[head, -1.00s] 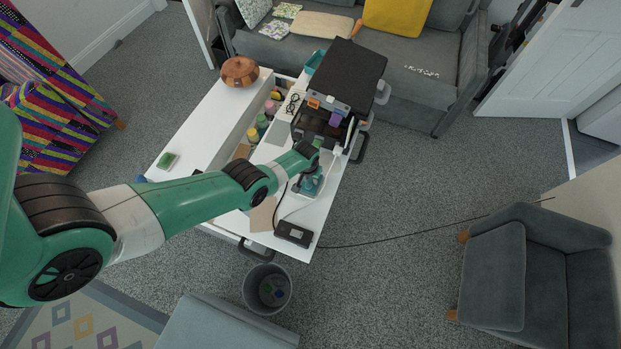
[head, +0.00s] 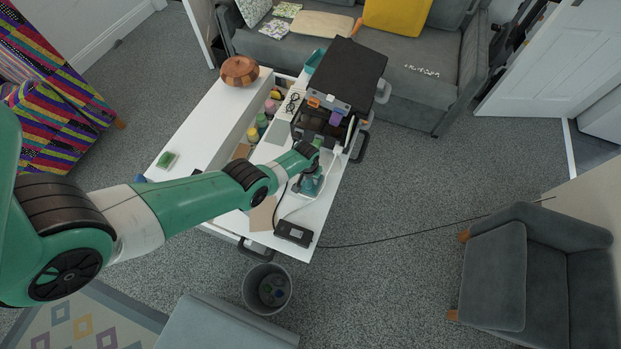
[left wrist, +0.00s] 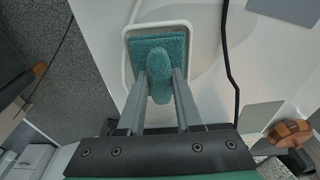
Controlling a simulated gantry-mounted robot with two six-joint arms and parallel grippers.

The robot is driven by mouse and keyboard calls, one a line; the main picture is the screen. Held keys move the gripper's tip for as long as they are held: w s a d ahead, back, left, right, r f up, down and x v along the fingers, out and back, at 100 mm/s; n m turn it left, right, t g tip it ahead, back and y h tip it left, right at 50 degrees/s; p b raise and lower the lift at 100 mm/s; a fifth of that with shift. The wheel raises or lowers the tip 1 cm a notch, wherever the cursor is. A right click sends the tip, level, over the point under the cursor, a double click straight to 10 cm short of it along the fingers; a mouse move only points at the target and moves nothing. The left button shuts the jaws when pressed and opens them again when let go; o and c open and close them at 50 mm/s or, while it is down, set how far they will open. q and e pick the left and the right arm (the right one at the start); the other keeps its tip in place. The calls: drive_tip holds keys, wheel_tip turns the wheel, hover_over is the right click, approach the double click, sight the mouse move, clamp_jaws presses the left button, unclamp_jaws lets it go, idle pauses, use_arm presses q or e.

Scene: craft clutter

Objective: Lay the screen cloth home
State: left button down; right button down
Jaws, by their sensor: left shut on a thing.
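The screen cloth (left wrist: 160,47) is teal and fuzzy. In the left wrist view it lies within the rim of a small white tray (left wrist: 128,62), with a bunched part rising between my fingers. My left gripper (left wrist: 161,76) is shut on that bunched part, right over the tray. In the head view the cloth (head: 313,184) shows below my left gripper, near the right edge of the white table; the fingers are mostly hidden by the wrist. I cannot tell whether the cloth's underside rests fully on the tray. My right gripper is not in view.
A black-topped organizer (head: 345,75) stands just behind my left wrist. A black power block (head: 294,234) with a cable lies at the table's near end. A copper-brown pot (head: 240,71) and a green sponge (head: 166,160) are on the left part. A bin (head: 268,289) stands on the floor.

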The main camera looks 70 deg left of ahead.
use_arm(q)
drive_tip(key=shift+f+b, duration=0.45)
drive_tip(key=shift+f, duration=0.05)
drive_tip(key=c, duration=0.5)
unclamp_jaws()
wheel_tip(320, 180, up, 11)
drive_tip(key=s+d+p, duration=0.1)
drive_tip(key=p, duration=1.2)
drive_tip(key=shift+s+d+r, duration=0.2)
